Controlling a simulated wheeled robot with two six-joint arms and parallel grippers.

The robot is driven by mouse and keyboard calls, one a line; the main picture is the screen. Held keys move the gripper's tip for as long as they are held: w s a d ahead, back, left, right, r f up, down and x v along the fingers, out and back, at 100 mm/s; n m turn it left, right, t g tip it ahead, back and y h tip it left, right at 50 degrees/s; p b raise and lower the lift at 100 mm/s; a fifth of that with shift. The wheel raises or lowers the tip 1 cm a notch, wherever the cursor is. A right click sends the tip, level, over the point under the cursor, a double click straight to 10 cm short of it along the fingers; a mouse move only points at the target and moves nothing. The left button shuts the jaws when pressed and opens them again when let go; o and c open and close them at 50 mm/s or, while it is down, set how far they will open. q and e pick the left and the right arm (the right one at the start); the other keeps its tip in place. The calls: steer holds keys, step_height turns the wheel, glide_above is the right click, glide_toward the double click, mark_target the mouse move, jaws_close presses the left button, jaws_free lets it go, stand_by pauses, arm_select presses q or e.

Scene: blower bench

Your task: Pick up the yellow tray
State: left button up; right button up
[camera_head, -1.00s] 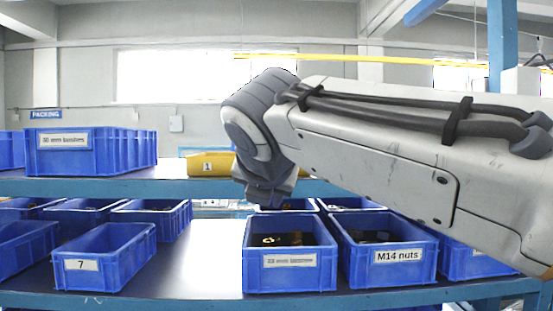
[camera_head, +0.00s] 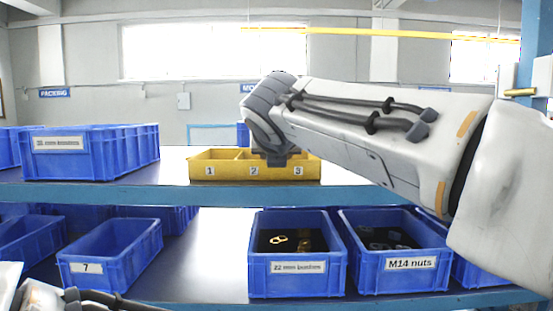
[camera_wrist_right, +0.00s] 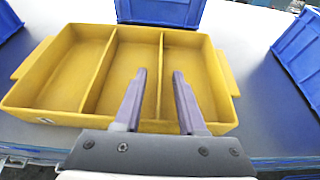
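The yellow tray (camera_head: 228,172) sits on the upper shelf in the head view, its front labelled 1, 2 and 3. In the right wrist view the tray (camera_wrist_right: 62,113) shows three empty compartments, two dividers and a handle lip at each end. My right gripper (camera_wrist_right: 159,72) is open, its two fingers pointing over the tray on either side of the divider between the middle and right compartments. Nothing is between the fingers except that divider seen below or between them; I cannot tell whether they touch it. In the head view my right wrist hides part of the tray. My left gripper is out of view.
Blue bins (camera_head: 85,160) stand left of the tray on the upper shelf (camera_head: 100,190). The lower shelf holds a bin marked 7 (camera_head: 84,268), a parts bin (camera_head: 298,267) and an M14 nuts bin (camera_head: 398,264). Blue bins also flank the tray's far side.

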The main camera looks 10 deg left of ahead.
steer(key=shift+p+x, duration=0.35)
steer(key=shift+x, duration=1.15)
jaws_close()
steer(key=shift+r, duration=0.15)
